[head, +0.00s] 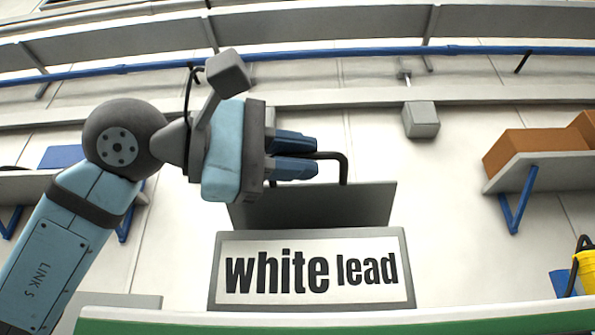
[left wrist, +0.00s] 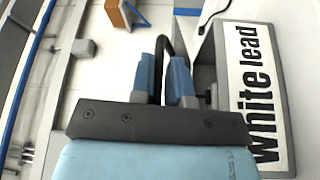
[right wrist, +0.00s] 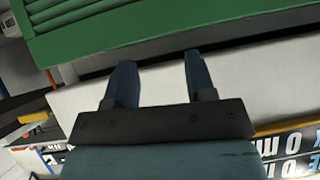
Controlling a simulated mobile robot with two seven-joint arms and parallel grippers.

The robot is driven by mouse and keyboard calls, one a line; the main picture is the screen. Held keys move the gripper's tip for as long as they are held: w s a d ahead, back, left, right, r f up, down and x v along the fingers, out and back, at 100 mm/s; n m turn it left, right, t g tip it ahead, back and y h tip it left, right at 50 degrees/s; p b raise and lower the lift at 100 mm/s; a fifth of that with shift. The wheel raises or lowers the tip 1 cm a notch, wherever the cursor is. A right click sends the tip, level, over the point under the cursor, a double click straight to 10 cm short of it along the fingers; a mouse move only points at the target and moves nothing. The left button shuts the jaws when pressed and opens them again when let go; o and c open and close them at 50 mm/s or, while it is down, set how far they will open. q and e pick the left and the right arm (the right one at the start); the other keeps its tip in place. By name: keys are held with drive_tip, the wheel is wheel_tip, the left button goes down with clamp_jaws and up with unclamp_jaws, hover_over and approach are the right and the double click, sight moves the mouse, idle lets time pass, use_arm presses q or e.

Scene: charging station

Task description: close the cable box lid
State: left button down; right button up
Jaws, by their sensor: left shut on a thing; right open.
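The cable box (head: 312,275) is a grey box with a white front label reading "white lead". Its dark grey lid (head: 312,207) is raised open above the box, with a black bent handle (head: 343,162) at its top. My left gripper (head: 312,155) is shut on the handle, coming in from the left. In the left wrist view, the handle (left wrist: 168,44) passes between the blue fingers, and the box label (left wrist: 257,90) is at the right. My right gripper (right wrist: 156,80) is open and empty, seen only in the right wrist view, away from the box.
A green-edged surface (head: 340,325) runs along the bottom in front of the box. Shelves with brown boxes (head: 540,145) and a yellow container (head: 586,272) are at the right. A green slatted panel (right wrist: 120,25) lies beyond my right fingers.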

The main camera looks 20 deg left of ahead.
use_arm(q)
drive_tip(key=shift+s+f+b, duration=0.25)
drive_tip(key=shift+f+b, duration=0.35)
drive_tip(key=shift+f, duration=0.35)
drive_tip(key=shift+s+f+b, duration=0.2)
drive_tip(key=shift+f+b, duration=0.4)
drive_tip(key=shift+f, duration=0.35)
drive_tip(key=c, duration=1.4)
unclamp_jaws()
drive_tip(key=shift+o, duration=1)
drive_tip(key=shift+w, duration=0.2)
drive_tip(key=shift+s, duration=0.15)
drive_tip(key=shift+s+a, duration=0.1)
drive_tip(key=shift+a, duration=0.05)
drive_tip(key=v, duration=1.3)
drive_tip(key=shift+b, duration=0.35)
